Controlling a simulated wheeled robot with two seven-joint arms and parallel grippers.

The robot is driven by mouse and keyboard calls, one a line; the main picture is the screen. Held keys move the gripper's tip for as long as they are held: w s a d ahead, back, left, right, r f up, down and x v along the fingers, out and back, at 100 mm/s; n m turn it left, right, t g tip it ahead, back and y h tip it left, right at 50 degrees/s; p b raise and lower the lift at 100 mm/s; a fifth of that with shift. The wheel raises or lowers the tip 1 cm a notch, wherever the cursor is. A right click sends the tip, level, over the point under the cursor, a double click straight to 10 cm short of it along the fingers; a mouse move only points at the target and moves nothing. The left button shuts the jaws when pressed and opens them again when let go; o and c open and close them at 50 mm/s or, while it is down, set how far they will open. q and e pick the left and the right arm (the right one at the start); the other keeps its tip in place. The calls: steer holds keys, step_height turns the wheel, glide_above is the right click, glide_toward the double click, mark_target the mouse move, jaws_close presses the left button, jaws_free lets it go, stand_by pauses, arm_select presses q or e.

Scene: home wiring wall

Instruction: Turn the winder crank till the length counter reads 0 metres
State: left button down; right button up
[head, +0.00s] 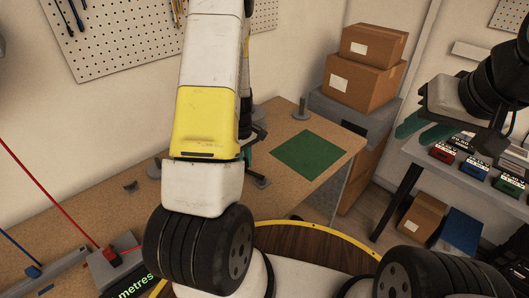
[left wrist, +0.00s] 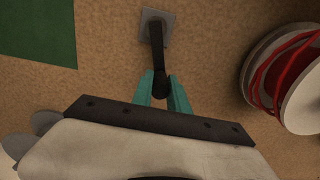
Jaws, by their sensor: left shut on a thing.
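In the left wrist view, the dark winder crank (left wrist: 157,45) reaches from a grey square plate (left wrist: 165,18) down to a round knob (left wrist: 162,88). My left gripper (left wrist: 163,92) has its teal fingers on both sides of this knob, shut on it. In the head view my left arm hides most of that gripper. The length counter's green display (head: 137,287) shows "metres" at the bottom left; its number is cut off or hidden. A reel with red cable (left wrist: 285,75) lies right of the crank. My right gripper (head: 424,129) is open and empty at the right.
A green mat (head: 308,155) lies on the wooden bench (head: 80,208). A grey post (head: 300,108) stands behind it. Boxes (head: 360,78) are stacked at the back. A shelf with small coloured packs (head: 476,160) is below my right gripper. Red cable (head: 45,192) runs to the counter.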

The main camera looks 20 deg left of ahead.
arm_select(q)
steer(key=shift+s, duration=1.1)
steer(key=shift+s+d, duration=0.25)
steer(key=shift+s, duration=0.8)
steer(key=shift+s+d, duration=0.45)
steer(key=shift+s, duration=0.2)
steer(key=shift+s+d, duration=0.2)
steer(key=shift+s, duration=0.1)
steer(key=shift+d, duration=0.1)
